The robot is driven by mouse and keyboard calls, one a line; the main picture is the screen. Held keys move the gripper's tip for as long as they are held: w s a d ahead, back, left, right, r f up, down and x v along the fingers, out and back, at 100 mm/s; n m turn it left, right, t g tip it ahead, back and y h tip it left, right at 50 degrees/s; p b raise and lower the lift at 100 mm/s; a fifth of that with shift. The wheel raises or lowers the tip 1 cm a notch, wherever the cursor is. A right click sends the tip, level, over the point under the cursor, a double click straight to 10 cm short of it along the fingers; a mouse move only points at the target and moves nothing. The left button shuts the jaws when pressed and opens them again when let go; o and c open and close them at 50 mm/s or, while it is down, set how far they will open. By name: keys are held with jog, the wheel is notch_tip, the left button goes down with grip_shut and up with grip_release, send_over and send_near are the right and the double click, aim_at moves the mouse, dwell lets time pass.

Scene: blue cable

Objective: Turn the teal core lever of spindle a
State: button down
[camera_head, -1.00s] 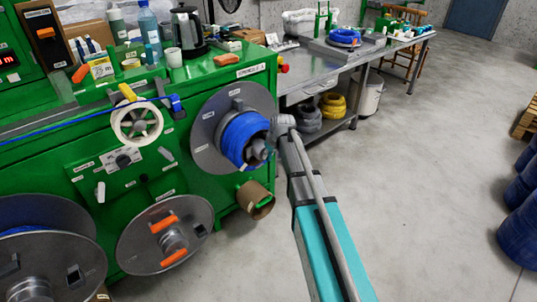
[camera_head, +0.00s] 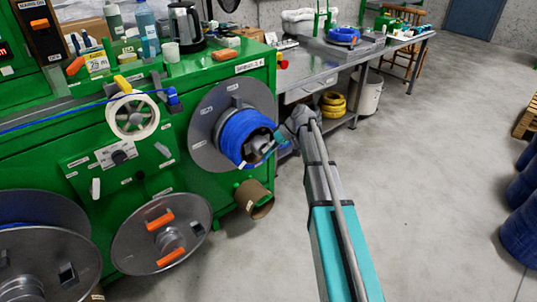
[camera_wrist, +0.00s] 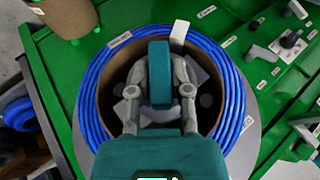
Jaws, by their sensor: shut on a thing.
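The blue cable coil (camera_head: 240,136) sits on the grey flanged spool (camera_head: 205,130) of the spindle at the right end of the green machine. In the wrist view the coil (camera_wrist: 92,95) rings a brown core (camera_wrist: 203,75). The teal core lever (camera_wrist: 160,72) stands upright in the middle of that core. My gripper (camera_wrist: 162,90) is shut on the lever, one finger on each side of it. In the head view my gripper (camera_head: 274,144) reaches the spindle's front from the right; the lever is small and hard to make out there.
A brown cardboard tube (camera_head: 254,199) sticks out below the spool. An empty reel with orange handles (camera_head: 161,234) is to the lower left. A metal bench (camera_head: 310,72) stands behind my arm, with a yellow coil (camera_head: 332,103) beneath.

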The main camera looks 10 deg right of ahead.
jog(key=y+b, duration=0.1)
jog(key=b, duration=0.1)
jog(key=f+g+y+b, duration=0.1)
jog(key=y+b, duration=0.1)
jog(key=shift+d+m, duration=0.2)
jog(key=shift+m, duration=0.2)
jog(key=y+b, duration=0.1)
jog(key=b, duration=0.1)
jog(key=m+g+y+b, duration=0.1)
jog(key=y+b, duration=0.1)
jog(key=b, duration=0.1)
jog(key=shift+f+g, duration=0.2)
jog(key=shift+g, duration=0.1)
jog(key=y+b, duration=0.2)
jog(key=b, duration=0.1)
jog(key=shift+m+b, duration=0.35)
jog(key=shift+m, duration=0.05)
jog(key=shift+r+g+y+b, duration=0.15)
jog(key=shift+g+y+b, duration=0.15)
jog(key=shift+y+b, duration=0.35)
jog(key=shift+r+m, duration=0.1)
jog(key=shift+m, duration=0.2)
jog(key=c, duration=0.6)
grip_release()
jog(key=shift+o, duration=0.2)
jog(key=shift+w, duration=0.1)
jog(key=shift+d, duration=0.1)
